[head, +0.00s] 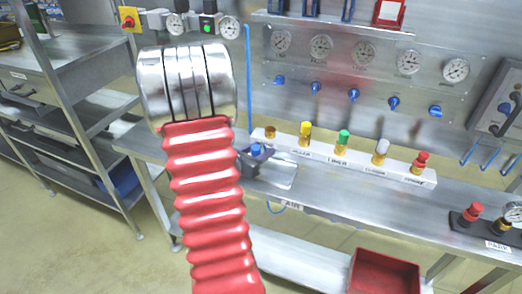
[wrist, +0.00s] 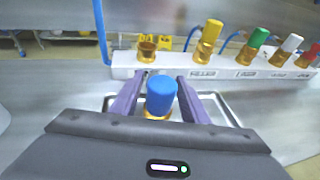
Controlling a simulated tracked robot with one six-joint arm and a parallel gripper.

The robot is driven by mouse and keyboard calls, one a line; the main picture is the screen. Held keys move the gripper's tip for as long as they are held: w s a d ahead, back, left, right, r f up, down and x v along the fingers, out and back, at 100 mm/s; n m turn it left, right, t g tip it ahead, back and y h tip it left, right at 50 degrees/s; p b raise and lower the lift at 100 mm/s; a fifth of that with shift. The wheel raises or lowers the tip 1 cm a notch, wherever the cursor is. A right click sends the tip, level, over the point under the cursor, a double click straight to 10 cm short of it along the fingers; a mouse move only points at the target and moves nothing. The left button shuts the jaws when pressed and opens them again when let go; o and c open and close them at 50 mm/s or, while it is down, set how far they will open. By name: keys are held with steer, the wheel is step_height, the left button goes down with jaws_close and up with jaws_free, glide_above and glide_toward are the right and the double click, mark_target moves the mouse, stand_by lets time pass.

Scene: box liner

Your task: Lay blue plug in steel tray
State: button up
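The blue plug (head: 256,150) has a blue cap and a brass lower part. It stands between the purple fingers of my gripper (wrist: 161,100), and its cap shows large in the wrist view (wrist: 161,90). The fingers lie close along both sides of the plug and appear shut on it. The shallow steel tray (head: 283,183) lies on the bench below and around my gripper; its rim also shows in the wrist view (wrist: 232,112). The gripper hides part of the tray and the plug's lower end, so contact with the tray floor cannot be told.
A white labelled rack (head: 327,158) stands behind the tray, with an empty-looking brass seat (wrist: 148,52) at its left and yellow, green, white and red plugs. A gauge panel (head: 365,75) rises behind. A red bin (head: 385,272) is below.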

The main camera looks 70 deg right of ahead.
steer(key=shift+r, duration=0.1)
steer(key=shift+w+a+r, duration=0.1)
steer(key=shift+a, duration=0.1)
steer(key=v, duration=1.1)
steer(key=shift+a, duration=0.3)
stand_by(0.5)
steer(key=w+a+r+m+t+y, duration=0.3)
steer(key=w+a+m+y, duration=0.1)
steer(key=a, duration=1.1)
steer(key=w+a+r+m+t+y, duration=0.3)
steer(key=w+a+r+m+y, duration=0.1)
steer(key=a, duration=1)
steer(key=w+a+r+m+t+y, duration=0.4)
steer(key=a+m+y, duration=0.1)
steer(key=a, duration=1)
steer(key=shift+a+m+y, duration=0.3)
steer(key=shift+m+y, duration=0.1)
steer(key=shift+m, duration=0.3)
